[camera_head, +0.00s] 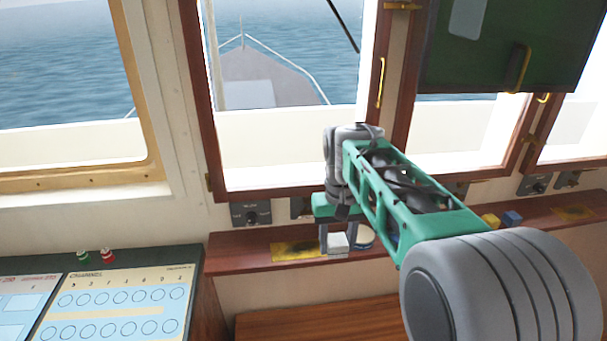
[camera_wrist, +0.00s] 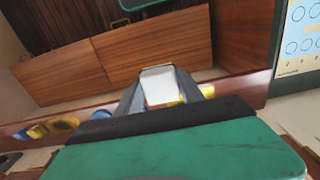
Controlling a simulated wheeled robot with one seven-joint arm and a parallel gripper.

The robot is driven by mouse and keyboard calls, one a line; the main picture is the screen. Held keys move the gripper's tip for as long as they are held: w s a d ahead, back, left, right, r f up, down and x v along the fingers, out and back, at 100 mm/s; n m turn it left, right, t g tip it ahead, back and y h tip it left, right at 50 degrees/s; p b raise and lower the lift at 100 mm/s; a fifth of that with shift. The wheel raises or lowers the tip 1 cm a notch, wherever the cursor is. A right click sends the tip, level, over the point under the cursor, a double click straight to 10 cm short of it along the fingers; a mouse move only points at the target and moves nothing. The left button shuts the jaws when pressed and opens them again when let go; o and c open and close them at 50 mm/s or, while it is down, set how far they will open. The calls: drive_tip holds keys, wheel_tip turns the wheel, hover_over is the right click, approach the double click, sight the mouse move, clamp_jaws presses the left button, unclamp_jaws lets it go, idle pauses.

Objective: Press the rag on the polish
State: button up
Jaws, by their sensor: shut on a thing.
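My gripper (camera_head: 337,234) points down over the shelf under the window. It is shut on a small white block-like piece, which looks like the folded rag (camera_head: 338,244). In the wrist view the rag (camera_wrist: 159,85) sits between the two grey fingers (camera_wrist: 161,88). A round tin with a pale top, likely the polish (camera_head: 364,238), stands on the shelf just right of the rag. The rag is beside the tin, not over it. I cannot tell whether the rag touches the shelf. I cannot make out the tin in the wrist view.
A yellow patch (camera_head: 296,251) lies on the shelf (camera_head: 235,258) left of the rag. Farther right are a yellow block (camera_head: 491,220), a blue block (camera_head: 512,217) and another yellow patch (camera_head: 573,213). The window frame rises behind. A channel console (camera_head: 115,305) stands at left.

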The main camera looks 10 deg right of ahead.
drive_tip(key=w+d+f+m+p, duration=0.2)
drive_tip(key=w+d+m, duration=0.4)
drive_tip(key=w, duration=0.6)
drive_tip(key=m+p, duration=0.2)
drive_tip(key=m, duration=0.2)
hover_over(361, 235)
wheel_tip(361, 235, down, 6)
wheel_tip(361, 235, down, 6)
drive_tip(key=b, duration=0.5)
drive_tip(key=shift+w+a+r, duration=0.1)
drive_tip(key=shift+r, duration=0.05)
drive_tip(key=shift+f+b, duration=0.4)
drive_tip(key=shift+f, duration=0.2)
wheel_tip(361, 235, up, 7)
drive_tip(key=p, duration=0.5)
